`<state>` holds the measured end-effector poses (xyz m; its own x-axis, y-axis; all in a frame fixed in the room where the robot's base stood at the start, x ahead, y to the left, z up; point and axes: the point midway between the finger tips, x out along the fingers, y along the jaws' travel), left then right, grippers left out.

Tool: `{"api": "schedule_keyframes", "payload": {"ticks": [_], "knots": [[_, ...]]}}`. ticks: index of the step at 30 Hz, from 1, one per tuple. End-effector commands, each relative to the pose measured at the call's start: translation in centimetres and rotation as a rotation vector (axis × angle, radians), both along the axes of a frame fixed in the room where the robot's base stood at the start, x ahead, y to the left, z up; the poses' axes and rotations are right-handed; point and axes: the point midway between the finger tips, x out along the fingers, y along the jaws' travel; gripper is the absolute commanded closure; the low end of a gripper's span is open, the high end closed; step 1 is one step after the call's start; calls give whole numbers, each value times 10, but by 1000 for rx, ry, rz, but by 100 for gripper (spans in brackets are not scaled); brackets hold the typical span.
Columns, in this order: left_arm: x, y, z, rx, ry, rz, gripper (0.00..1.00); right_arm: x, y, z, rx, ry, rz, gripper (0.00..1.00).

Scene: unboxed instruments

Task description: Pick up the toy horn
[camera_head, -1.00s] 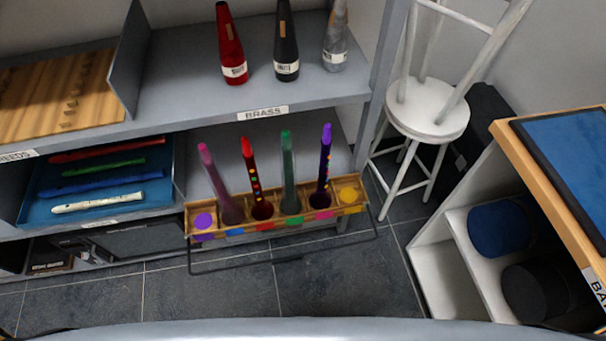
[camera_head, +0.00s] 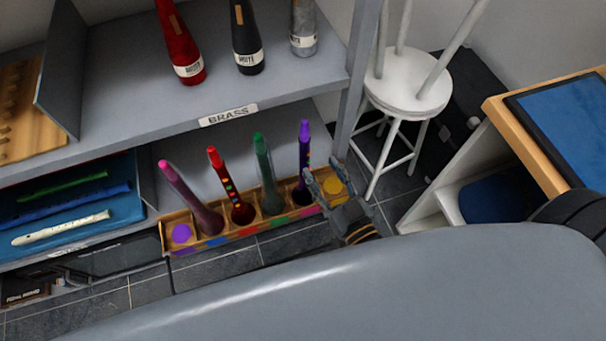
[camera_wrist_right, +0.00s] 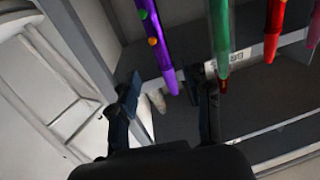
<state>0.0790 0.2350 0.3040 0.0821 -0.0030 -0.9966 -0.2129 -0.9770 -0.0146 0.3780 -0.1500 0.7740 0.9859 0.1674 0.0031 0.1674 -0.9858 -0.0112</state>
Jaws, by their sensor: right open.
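Toy horns stand in compartments of a wooden rack (camera_head: 215,243) on the lower shelf: a pink one (camera_head: 185,195), a red one (camera_head: 224,175), a green one (camera_head: 265,165) and a purple one (camera_head: 304,145) with coloured dots. My right gripper (camera_head: 322,172) is open just right of the purple horn, at the rack's right end. In the right wrist view the purple horn (camera_wrist_right: 158,48) shows ahead, between the spread fingers (camera_wrist_right: 166,88), and the green horn (camera_wrist_right: 220,35) is near the right finger. I cannot tell whether any finger touches a horn. My left gripper is out of view.
Above is a shelf labelled BRASS (camera_head: 228,115), with red, black and grey mutes. A white stool (camera_head: 405,95) stands right of the shelf post (camera_head: 358,85). A wood-edged cabinet (camera_head: 530,130) is at the far right. A blue tray (camera_head: 80,225) of recorders lies left.

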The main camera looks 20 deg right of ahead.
Motion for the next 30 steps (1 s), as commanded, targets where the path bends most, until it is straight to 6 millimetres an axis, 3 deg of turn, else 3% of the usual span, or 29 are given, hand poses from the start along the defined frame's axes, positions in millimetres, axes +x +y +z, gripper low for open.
{"api": "schedule_keyframes", "payload": {"ticks": [3, 11, 18, 28, 30], "knots": [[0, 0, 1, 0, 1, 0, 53, 21, 3, 1, 0, -2, 0, 51], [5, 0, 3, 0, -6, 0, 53, 40, 8, -1, 1, 1, 0, 51], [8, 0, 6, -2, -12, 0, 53, 74, 16, -3, -1, 1, 0, 51], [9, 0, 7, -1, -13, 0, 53, 82, 17, -4, -1, 3, 0, 51], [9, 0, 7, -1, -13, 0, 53, 82, 17, -4, -1, 3, 0, 63]]}}
